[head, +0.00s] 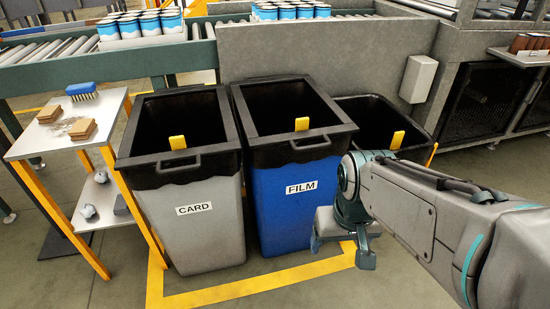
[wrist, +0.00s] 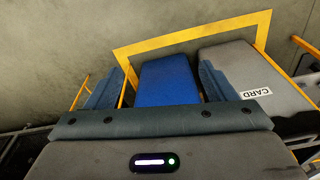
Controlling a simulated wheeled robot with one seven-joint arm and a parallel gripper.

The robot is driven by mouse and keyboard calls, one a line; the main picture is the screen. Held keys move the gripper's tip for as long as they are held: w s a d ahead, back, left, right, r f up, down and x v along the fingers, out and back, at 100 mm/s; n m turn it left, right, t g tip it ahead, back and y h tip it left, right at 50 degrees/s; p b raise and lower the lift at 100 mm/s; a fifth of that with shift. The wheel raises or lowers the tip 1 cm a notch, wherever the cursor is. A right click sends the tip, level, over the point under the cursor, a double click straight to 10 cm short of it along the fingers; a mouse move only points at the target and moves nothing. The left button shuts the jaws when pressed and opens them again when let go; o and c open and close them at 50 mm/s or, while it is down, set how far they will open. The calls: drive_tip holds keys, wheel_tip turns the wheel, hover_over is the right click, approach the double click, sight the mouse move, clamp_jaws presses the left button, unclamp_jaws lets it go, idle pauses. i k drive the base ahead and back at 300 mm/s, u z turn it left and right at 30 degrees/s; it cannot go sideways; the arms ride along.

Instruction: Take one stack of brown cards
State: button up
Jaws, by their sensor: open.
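Brown upright pieces (head: 530,44) stand close together on a pale ledge (head: 520,57) at the far right edge of the head view. They may be the stacks of brown cards, but they are too small to tell. Two brown blocks, one at the back (head: 49,114) and one nearer (head: 82,129), lie on the small white table at the left; I cannot tell whether they are cards. My gripper (head: 340,250) hangs low in front of the bins, open and empty, far from all of these. In the wrist view its fingers (wrist: 157,88) stand apart, with the blue bin beyond.
A grey CARD bin (head: 196,225), a blue FILM bin (head: 297,205) and a third dark bin (head: 410,145) stand in a row. The white table (head: 40,146) also holds a blue brush (head: 82,91). Roller conveyors with cans (head: 140,26) run behind. Floor in front is clear.

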sight(49, 115)
drive_tip(key=u, duration=1.55)
